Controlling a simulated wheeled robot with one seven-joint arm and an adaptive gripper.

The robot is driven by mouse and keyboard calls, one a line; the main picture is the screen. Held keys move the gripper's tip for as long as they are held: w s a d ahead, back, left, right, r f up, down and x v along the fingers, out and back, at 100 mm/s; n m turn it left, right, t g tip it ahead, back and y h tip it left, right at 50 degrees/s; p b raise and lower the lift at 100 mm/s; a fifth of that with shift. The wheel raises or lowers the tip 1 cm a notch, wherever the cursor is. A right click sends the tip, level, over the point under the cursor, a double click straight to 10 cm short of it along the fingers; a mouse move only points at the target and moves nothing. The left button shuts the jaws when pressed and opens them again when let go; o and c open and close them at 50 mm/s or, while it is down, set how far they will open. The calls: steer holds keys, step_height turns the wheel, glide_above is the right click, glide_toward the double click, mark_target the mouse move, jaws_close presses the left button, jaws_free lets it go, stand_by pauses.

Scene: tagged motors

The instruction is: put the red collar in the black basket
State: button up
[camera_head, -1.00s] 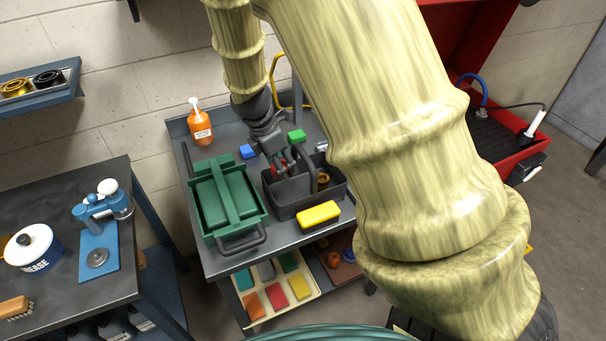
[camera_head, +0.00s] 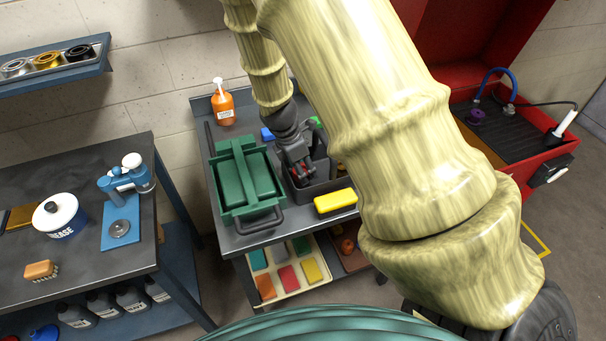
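The black basket (camera_head: 312,193) is a dark open box on the grey workbench, right of a green toolbox. My arm hides much of its right side. My gripper (camera_head: 301,175) points down over the left part of the basket, its fingertips at or just below rim height. A small patch of red (camera_head: 304,169) shows at the fingers. It may be the red collar, but it is too small to tell whether the fingers hold it. A brownish-gold piece (camera_head: 341,169) shows at the basket's right, partly behind my arm.
The green toolbox (camera_head: 243,182) stands close on the left of the basket. An orange bottle (camera_head: 223,106) stands at the back. My thick arm covers the bench's right side.

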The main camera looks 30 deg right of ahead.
steer(key=shift+f+p, duration=0.45)
steer(key=shift+f, duration=1.35)
steer(key=o, duration=1)
steer(key=shift+f, duration=0.15)
steer(key=shift+b+v, duration=1.8)
steer(key=shift+v, duration=4.35)
steer(key=shift+d, duration=0.1)
